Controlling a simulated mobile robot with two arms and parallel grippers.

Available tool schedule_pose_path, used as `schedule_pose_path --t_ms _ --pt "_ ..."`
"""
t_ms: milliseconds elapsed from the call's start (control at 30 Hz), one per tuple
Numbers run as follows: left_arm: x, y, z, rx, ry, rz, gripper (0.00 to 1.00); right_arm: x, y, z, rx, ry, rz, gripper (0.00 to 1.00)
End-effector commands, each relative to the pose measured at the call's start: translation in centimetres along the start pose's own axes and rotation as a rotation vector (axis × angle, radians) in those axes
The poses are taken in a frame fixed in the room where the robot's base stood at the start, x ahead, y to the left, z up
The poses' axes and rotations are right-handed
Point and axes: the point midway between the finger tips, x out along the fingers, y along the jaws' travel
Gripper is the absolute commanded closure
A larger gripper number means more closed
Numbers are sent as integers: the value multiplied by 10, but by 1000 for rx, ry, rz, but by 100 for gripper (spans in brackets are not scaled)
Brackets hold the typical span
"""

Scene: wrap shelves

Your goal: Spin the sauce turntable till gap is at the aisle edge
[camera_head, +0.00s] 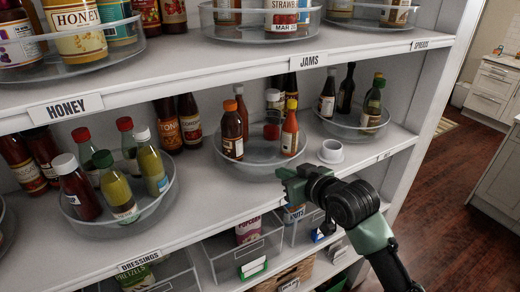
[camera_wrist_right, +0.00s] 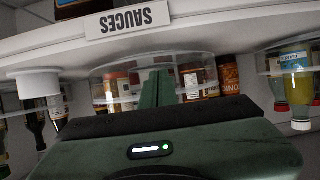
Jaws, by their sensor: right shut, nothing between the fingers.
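The sauce turntable (camera_head: 255,170) is a clear round tray on the middle shelf. Bottles and jars stand at its left, back and right: a brown bottle (camera_head: 232,135) at left, white-capped jars behind, an orange-red bottle (camera_head: 290,132) at right. Its front part is bare and faces the aisle edge. My right gripper (camera_head: 284,180) is shut and empty at the shelf's front edge, by the turntable's front right rim; I cannot tell whether it touches. In the upside-down wrist view its shut fingers (camera_wrist_right: 156,90) point at the turntable, near the SAUCES label (camera_wrist_right: 128,20). My left gripper is not in view.
A small white cup (camera_head: 331,151) stands right of the turntable, close to my gripper. A dressings turntable (camera_head: 110,222) stands at left and another turntable (camera_head: 350,127) at right. The honey and jams shelf (camera_head: 200,72) is above; bins (camera_head: 240,255) are below.

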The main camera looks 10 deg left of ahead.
Motion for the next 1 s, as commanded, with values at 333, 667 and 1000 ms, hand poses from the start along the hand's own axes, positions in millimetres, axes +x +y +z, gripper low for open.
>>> schedule_pose_path --t_ms 333,667,1000 --pt "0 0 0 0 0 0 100 -3 15 2 1 0 2 100" --pt "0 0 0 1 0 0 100 -5 23 2 1 1 0 100" --pt "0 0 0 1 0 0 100 -4 28 2 0 -1 1 100"
